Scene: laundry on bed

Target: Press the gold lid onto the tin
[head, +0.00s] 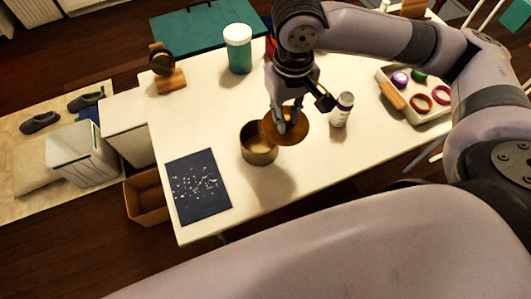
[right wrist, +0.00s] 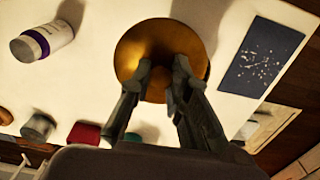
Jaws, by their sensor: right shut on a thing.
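The gold lid (head: 301,133) is a round disc with a small knob. My right gripper (head: 289,121) is shut on the lid's knob and holds it above the table. The open tin (head: 258,153) is a short brass-coloured cylinder standing upright on the table. In the head view the lid is up and to the right of the tin, overlapping its rim in the picture. My left gripper is not in view.
A white bottle (head: 342,110) stands close right of the lid. A dark speckled mat (head: 197,187) lies left of the tin. A teal jar (head: 238,50) and a wooden stand (head: 168,72) are behind. A tray (head: 440,115) with rings is at right. The table front is clear.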

